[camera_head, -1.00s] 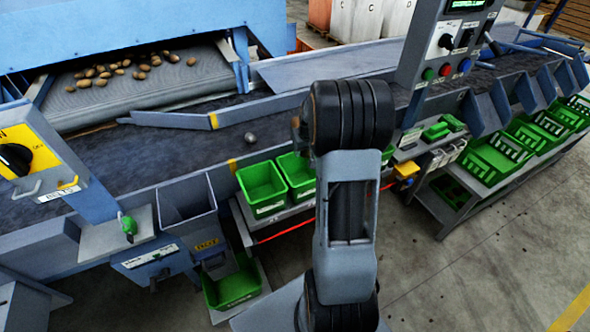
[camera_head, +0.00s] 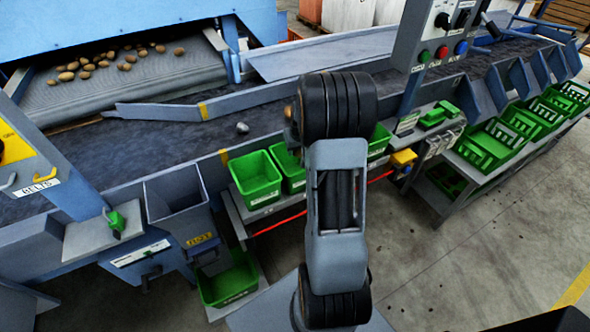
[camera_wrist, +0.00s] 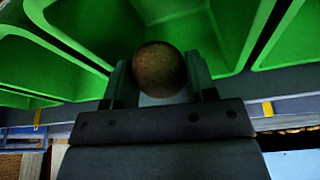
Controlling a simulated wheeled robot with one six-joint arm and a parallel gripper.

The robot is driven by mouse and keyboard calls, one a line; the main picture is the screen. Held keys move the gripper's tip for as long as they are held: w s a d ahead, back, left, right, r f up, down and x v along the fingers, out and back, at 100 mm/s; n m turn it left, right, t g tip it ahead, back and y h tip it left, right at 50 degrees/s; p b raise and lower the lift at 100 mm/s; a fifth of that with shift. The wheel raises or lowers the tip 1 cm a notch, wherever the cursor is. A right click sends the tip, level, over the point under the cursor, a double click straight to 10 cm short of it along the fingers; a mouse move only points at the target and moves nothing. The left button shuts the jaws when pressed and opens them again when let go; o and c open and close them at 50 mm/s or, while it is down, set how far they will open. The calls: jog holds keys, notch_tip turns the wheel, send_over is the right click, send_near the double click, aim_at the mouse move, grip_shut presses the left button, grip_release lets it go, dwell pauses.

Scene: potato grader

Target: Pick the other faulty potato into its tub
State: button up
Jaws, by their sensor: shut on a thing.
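In the wrist view my gripper (camera_wrist: 160,85) is shut on a round brown potato (camera_wrist: 159,69), held between its two fingers. Green tubs (camera_wrist: 215,25) fill the view behind it; I cannot tell whether the potato is over or inside one. In the head view my own arm hides the gripper. Green tubs stand beside the belt: one at the left (camera_head: 255,188), one partly behind my arm (camera_head: 291,172) and one to its right (camera_head: 378,142). A grey, stone-like lump (camera_head: 242,127) lies on the dark belt (camera_head: 150,148).
Several potatoes (camera_head: 85,65) lie on the upper conveyor at the back left. A grey chute (camera_head: 178,200) stands above a low green bin (camera_head: 228,282). A control post (camera_head: 432,60) rises right of my arm. More green crates (camera_head: 497,147) line the right side.

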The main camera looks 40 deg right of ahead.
jog(key=o, duration=1)
jog(key=shift+o, duration=0.2)
jog(key=v, duration=1.4)
jog(key=s+a+n, duration=0.1)
jog(key=s+a, duration=0.6)
jog(key=a, duration=0.4)
jog(key=s+a+n+y, duration=0.1)
jog(key=s+a+n, duration=0.1)
jog(key=s+a, duration=0.4)
jog(key=shift+s+a+f+n, duration=0.3)
jog(key=shift+s+a, duration=0.1)
jog(key=shift+a, duration=2.2)
